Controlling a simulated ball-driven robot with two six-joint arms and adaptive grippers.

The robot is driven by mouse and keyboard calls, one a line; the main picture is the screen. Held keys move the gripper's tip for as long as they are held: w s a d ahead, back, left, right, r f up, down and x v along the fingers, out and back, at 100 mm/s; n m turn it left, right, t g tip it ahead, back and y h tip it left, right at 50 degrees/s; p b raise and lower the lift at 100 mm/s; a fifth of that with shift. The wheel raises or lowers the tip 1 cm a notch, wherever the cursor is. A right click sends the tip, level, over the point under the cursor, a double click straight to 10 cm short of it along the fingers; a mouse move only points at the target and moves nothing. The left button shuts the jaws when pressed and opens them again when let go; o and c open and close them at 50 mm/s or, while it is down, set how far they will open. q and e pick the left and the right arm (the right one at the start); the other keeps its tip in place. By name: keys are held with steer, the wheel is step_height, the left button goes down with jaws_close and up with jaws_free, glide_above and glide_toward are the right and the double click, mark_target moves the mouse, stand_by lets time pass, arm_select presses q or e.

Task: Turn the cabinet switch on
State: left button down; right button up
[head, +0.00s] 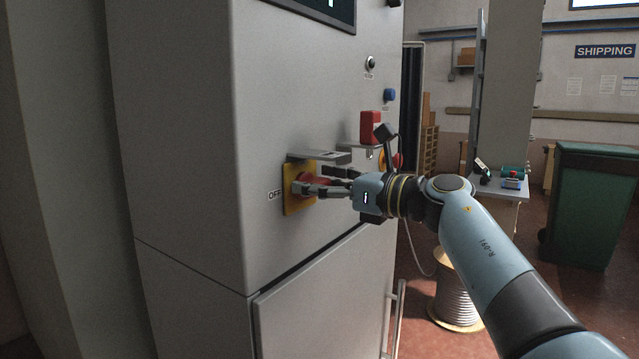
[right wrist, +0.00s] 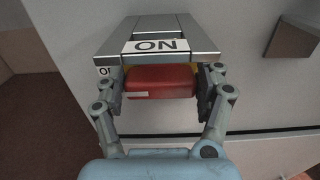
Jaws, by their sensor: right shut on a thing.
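The cabinet switch is a red handle (head: 313,183) on a yellow plate (head: 294,196) on the grey cabinet's face. An "OFF" label (head: 274,195) sits left of the plate. A metal shroud (head: 318,156) juts out above the switch. In the right wrist view the red handle (right wrist: 160,81) lies between the fingers, below the shroud, which bears an "ON" label (right wrist: 156,45). My right gripper (head: 322,183) is shut on the red handle; its fingers also show in the right wrist view (right wrist: 160,92). My left gripper is not in view.
The grey cabinet (head: 190,150) fills the left. A red block (head: 370,127) on a bracket, a blue button (head: 389,95) and a black knob (head: 370,63) are on its face. A cable spool (head: 456,295) and a green bin (head: 585,205) stand to the right.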

steer(key=m+p, duration=0.2)
steer(key=m, duration=0.1)
steer(key=shift+w+r+p, duration=0.1)
steer(key=shift+w+p, duration=0.05)
steer(key=shift+p, duration=0.25)
steer(key=shift+w+d+m+p, duration=0.15)
steer(key=shift+m+p, duration=0.9)
steer(key=shift+m, duration=0.75)
steer(key=shift+f+m, duration=0.25)
steer(key=shift+m, duration=0.05)
steer(key=o, duration=1.1)
steer(key=shift+d, duration=0.15)
steer(key=shift+o, duration=0.2)
